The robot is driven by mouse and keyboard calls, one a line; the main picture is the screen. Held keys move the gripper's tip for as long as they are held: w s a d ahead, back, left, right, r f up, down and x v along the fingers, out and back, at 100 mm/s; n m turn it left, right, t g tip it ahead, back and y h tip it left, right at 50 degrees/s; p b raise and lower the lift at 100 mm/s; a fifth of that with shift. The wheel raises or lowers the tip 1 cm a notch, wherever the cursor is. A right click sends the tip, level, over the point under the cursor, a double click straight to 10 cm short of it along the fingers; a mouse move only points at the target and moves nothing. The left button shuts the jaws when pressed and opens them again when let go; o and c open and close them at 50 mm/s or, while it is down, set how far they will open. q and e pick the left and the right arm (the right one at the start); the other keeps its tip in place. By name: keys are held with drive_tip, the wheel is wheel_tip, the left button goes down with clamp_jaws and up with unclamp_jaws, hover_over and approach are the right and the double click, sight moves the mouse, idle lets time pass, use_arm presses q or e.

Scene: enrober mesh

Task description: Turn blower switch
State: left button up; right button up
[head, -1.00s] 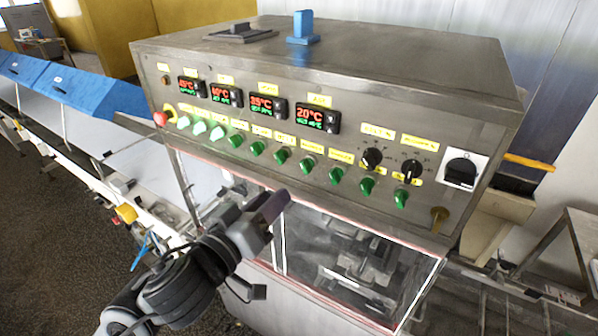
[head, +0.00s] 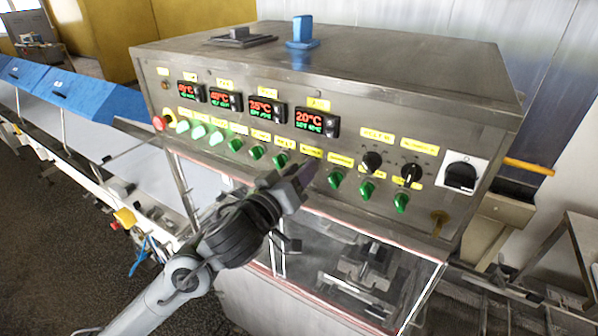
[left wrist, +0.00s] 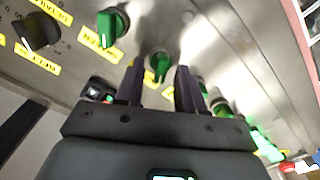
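A row of small green rotary switches runs along the lower front of a steel control box (head: 330,85), each with a yellow label above it. The label texts are too small to tell which switch is the blower. My left gripper (head: 302,176) is close to the panel and hides one switch below a yellow label (head: 311,152). In the left wrist view, my left gripper (left wrist: 158,82) is open, its two dark fingers apart. A green switch (left wrist: 159,65) shows between and just beyond the fingertips; contact cannot be told. My right gripper is not in view.
Neighbouring green switches (head: 336,178) stand close on both sides. Two black knobs (head: 372,162) and a large black rotary switch (head: 461,176) are to the right. A red button (head: 160,123) is at the left end. A clear-fronted chamber (head: 355,265) lies below.

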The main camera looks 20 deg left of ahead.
use_arm(q)
drive_tip(key=shift+c, duration=0.3)
clamp_jaws()
drive_tip(key=shift+m, duration=0.4)
drive_tip(key=shift+d+m+b, duration=0.15)
drive_tip(key=shift+m+b, duration=0.35)
drive_tip(key=shift+m, duration=2.3)
drive_tip(key=shift+d+m+b, duration=0.1)
drive_tip(key=shift+m+b, duration=0.35)
drive_tip(key=shift+m, duration=2.35)
